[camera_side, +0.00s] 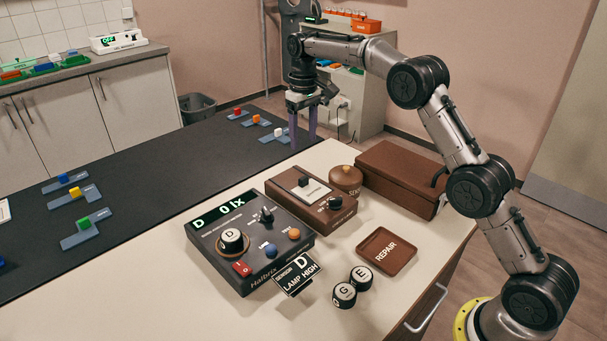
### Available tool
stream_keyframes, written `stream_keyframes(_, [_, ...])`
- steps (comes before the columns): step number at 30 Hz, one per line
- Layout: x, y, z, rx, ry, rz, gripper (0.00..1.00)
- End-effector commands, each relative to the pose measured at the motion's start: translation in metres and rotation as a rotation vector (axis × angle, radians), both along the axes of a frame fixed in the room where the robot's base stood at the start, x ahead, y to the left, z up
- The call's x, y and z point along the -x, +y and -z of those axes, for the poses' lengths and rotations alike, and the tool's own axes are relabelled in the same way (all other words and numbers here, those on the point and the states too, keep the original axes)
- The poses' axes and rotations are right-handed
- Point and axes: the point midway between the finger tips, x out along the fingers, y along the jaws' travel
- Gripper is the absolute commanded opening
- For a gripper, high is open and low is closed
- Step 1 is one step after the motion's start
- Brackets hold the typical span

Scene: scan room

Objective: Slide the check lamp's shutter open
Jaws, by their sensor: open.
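A brown box (337,215), which looks like the check lamp, stands on the pale table. Its top has a white plate with a small black slider knob (304,181), likely the shutter, and a round black dial (335,202) at its right end. I cannot tell from this view whether the shutter is open or closed. My gripper (303,137) points down with its two purple fingers apart and nothing between them. It is behind the brown box in the picture, near the dark mat's edge, and apart from the box.
In front stands a black meter (215,240) reading "D 0 lx", with a "LAMP HIGH" card (297,273). Around are a round brown pot (346,178), a brown case (398,170), a REPAIR tray (386,252) and two round lettered pieces, G (344,295) and E (361,277).

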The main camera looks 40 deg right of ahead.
Motion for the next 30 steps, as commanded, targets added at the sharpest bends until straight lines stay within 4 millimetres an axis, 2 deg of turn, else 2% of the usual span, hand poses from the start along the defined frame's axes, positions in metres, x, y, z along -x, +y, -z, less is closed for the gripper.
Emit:
stream_keyframes(12, [0.001, 0.000, 0.081, -0.001, 0.004, 0.000, 0.65])
stream_keyframes(18, [0.001, 0.000, 0.109, 0.000, 0.003, 0.000, 0.65])
stream_keyframes(24, [0.001, 0.000, 0.120, 0.000, -0.001, 0.000, 0.65])
stream_keyframes(30, [0.001, 0.000, 0.122, 0.000, -0.001, 0.000, 0.65])
